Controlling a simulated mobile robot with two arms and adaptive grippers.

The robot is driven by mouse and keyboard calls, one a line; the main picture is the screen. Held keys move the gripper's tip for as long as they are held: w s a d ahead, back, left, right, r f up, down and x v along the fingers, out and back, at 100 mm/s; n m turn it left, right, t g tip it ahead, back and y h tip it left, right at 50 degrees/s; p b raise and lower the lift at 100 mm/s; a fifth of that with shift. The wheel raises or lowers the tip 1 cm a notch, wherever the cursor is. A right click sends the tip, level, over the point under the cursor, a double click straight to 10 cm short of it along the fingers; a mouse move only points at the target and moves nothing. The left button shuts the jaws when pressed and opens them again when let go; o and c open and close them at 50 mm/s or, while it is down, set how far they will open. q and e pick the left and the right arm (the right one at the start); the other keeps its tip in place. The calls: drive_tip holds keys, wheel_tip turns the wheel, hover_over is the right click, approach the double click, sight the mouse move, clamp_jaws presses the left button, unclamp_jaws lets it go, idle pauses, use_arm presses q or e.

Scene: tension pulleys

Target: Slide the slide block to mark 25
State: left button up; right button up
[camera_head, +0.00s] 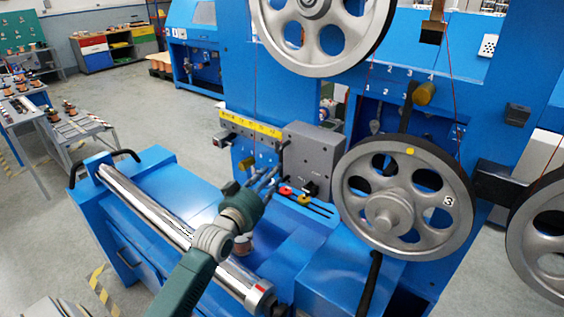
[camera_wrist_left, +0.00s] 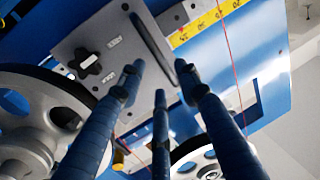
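The slide block (camera_head: 316,165) is a grey box on the front of the blue machine, at the right end of the yellow number scale (camera_head: 250,126). In the left wrist view the slide block (camera_wrist_left: 85,45) shows its grey face, a black star knob and a long dark bar; part of the scale (camera_wrist_left: 207,22) runs beside it, its numbers tilted. My left gripper (camera_head: 269,176) is just left of and below the block, fingers pointing at it. In the left wrist view its fingers (camera_wrist_left: 160,78) are spread apart with nothing visibly between them. Contact with the block cannot be told. My right gripper is not in view.
A large spoked wheel (camera_head: 404,198) stands close right of the block, and another wheel (camera_head: 318,35) is above. A thin red wire (camera_wrist_left: 232,70) crosses the left wrist view. Red and yellow knobs (camera_head: 294,194) sit below the block. A chrome roller (camera_head: 160,218) lies left of my arm.

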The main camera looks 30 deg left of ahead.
use_arm(q)
drive_tip(key=w, duration=0.2)
drive_tip(key=w+p, duration=0.1)
drive_tip(key=w, duration=0.4)
drive_tip(key=shift+a+f, duration=0.1)
drive_tip(key=shift+a, duration=0.3)
clamp_jaws()
